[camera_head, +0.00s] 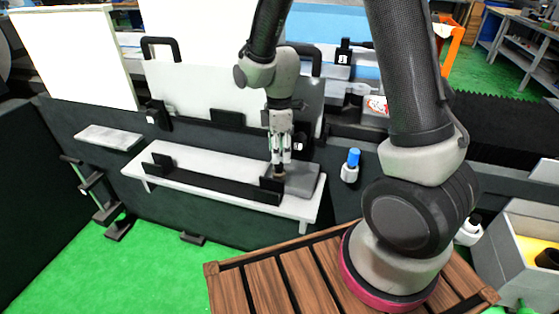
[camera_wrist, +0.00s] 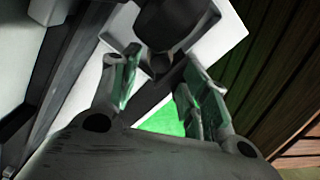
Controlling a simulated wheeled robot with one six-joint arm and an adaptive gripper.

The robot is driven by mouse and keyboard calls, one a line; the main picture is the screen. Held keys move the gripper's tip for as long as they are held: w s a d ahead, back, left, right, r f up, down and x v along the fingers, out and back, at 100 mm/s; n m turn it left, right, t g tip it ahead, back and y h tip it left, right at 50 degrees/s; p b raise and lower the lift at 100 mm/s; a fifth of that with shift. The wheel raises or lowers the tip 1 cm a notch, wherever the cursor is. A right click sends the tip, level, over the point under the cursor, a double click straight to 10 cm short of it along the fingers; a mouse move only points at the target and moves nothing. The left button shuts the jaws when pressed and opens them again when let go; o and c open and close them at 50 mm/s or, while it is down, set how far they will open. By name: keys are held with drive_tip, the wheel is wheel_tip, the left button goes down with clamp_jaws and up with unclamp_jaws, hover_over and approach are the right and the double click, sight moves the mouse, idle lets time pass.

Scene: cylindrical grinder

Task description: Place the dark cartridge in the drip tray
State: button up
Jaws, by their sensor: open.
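My gripper (camera_head: 281,152) points down over the right end of a pale shelf on the machine front. Its fingers are apart, as the wrist view also shows (camera_wrist: 155,85). A dark, rounded piece, apparently the dark cartridge (camera_wrist: 168,22), stands just beyond the fingertips in the wrist view, apart from both fingers as far as I can see. In the head view only a small brownish-dark bit of it (camera_head: 279,172) shows below the fingertips. A shallow grey tray, apparently the drip tray (camera_head: 305,182), lies on the shelf under and right of my gripper. The cartridge's base is hidden.
The pale shelf (camera_head: 190,165) carries a long black bracket (camera_head: 215,184) left of the tray. A blue-capped bottle (camera_head: 352,164) is on the machine front to the right. A grey bin (camera_head: 515,262) with a dark cylinder (camera_head: 548,258) stands at far right.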

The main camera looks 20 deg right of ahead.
drive_tip(key=s+d+r+m+t, duration=0.1)
drive_tip(key=s+d+r+m, duration=0.25)
drive_tip(key=r, duration=0.55)
drive_tip(key=s+d+r+m+t, duration=0.1)
drive_tip(key=s+d+r+m, duration=0.3)
drive_tip(key=r, duration=0.5)
drive_tip(key=s+d+r+m+t, duration=0.1)
drive_tip(key=s+d+r+m, duration=0.2)
drive_tip(key=s, duration=0.3)
drive_tip(key=s+d+r+m+t, duration=0.1)
drive_tip(key=s+d+r+m, duration=0.2)
drive_tip(key=s+d+m, duration=0.1)
drive_tip(key=shift+s+d+m, duration=0.15)
drive_tip(key=shift+s+m, duration=0.6)
drive_tip(key=shift+s, duration=0.15)
drive_tip(key=shift+r, duration=0.1)
